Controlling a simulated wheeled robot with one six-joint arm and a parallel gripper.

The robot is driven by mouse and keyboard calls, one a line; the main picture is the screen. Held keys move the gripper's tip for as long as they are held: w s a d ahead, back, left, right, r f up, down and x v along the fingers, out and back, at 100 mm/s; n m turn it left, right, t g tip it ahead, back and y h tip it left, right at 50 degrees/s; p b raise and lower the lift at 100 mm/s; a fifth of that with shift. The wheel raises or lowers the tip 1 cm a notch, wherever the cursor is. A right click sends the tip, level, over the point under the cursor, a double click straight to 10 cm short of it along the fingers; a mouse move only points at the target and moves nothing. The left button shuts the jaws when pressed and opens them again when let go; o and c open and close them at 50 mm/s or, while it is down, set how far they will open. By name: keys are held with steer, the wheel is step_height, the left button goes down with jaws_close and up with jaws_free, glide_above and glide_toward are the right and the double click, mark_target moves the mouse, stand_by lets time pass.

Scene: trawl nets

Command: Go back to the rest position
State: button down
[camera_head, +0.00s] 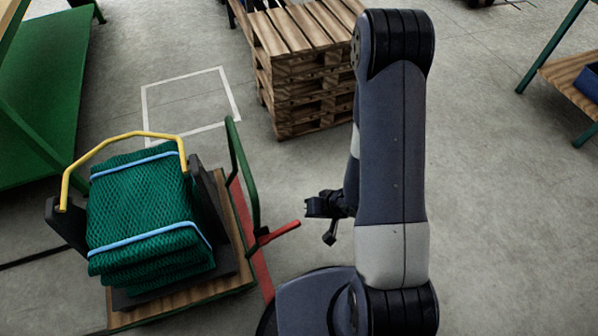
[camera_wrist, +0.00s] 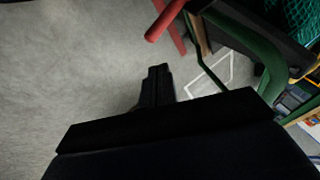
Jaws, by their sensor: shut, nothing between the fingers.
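My arm stands upright and folded in the right middle of the head view. My gripper (camera_head: 318,207) shows as a small dark shape to the left of the arm, above bare floor and just right of a red lever (camera_head: 278,232). In the wrist view my gripper (camera_wrist: 158,72) is a dark narrow shape with its fingers together, over grey floor. Nothing is held. The red lever (camera_wrist: 165,20) also shows in the wrist view, apart from the fingers.
A cart (camera_head: 240,215) with a wooden deck and green handle carries folded green netting (camera_head: 145,205) with blue straps and a yellow bar. Stacked pallets (camera_head: 300,75) stand behind. A green table (camera_head: 40,95) is at left, a wooden bench (camera_head: 575,85) at right.

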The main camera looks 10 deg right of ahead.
stand_by(0.3)
steer(key=b, duration=0.3)
glide_above(290, 225)
steer(key=s, duration=0.2)
step_height(290, 225, down, 6)
steer(key=f, duration=0.1)
steer(key=f+b, duration=0.1)
steer(key=w+f+b, duration=0.1)
steer(key=shift+d+f, duration=0.25)
steer(key=shift+d, duration=0.1)
steer(key=shift+w+d+f+b, duration=0.1)
steer(key=shift+d+f+b, duration=0.15)
steer(key=shift+f+b, duration=0.3)
steer(key=shift+d, duration=0.1)
